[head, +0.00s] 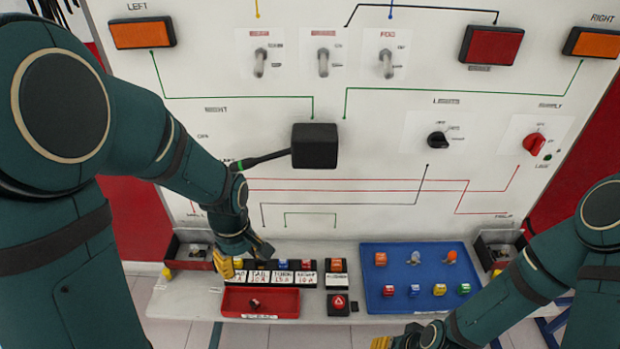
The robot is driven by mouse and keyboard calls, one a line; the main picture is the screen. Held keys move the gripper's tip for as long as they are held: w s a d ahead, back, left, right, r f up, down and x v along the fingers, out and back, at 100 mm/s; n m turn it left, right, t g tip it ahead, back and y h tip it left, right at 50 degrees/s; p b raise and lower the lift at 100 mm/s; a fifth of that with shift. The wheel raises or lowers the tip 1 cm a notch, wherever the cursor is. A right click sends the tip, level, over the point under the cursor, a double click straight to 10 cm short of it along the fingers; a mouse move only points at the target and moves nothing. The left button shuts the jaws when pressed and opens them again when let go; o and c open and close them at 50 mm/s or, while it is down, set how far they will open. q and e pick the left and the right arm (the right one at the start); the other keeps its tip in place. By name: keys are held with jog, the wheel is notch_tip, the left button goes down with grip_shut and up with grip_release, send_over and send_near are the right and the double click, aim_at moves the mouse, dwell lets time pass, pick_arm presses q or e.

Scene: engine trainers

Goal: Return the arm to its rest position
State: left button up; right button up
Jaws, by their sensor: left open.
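My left arm comes in from the left and bends down towards the shelf. My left gripper (227,264) is open, at the left end of the labelled fuse row (284,280). I see nothing held in it; from this angle I cannot tell whether it touches the row. My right arm comes in from the lower right. Only part of my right gripper (384,342) shows at the bottom edge, below the blue tray; its fingers are cut off, so its opening is hidden.
The upright panel has switches, a black box with a stalk (315,146) and a red knob (534,143). On the shelf (180,299) are a red tray (284,311), a blue tray (436,260) with several coloured pieces, and a hazard button (338,303). Dark bins stand at both ends.

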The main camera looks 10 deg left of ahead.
pick_arm(q)
jog(key=shift+f, duration=0.1)
jog(key=s+d+f+m+h, duration=0.2)
jog(key=d+f+m, duration=0.3)
jog(key=d+f, duration=0.2)
jog(key=s+d+f+m+t+h, duration=0.1)
jog(key=d+f+m, duration=0.4)
jog(key=f, duration=0.7)
jog(key=shift+s+d+t+h, duration=0.35)
jog(key=shift+s+d, duration=0.5)
jog(key=shift+d, duration=0.4)
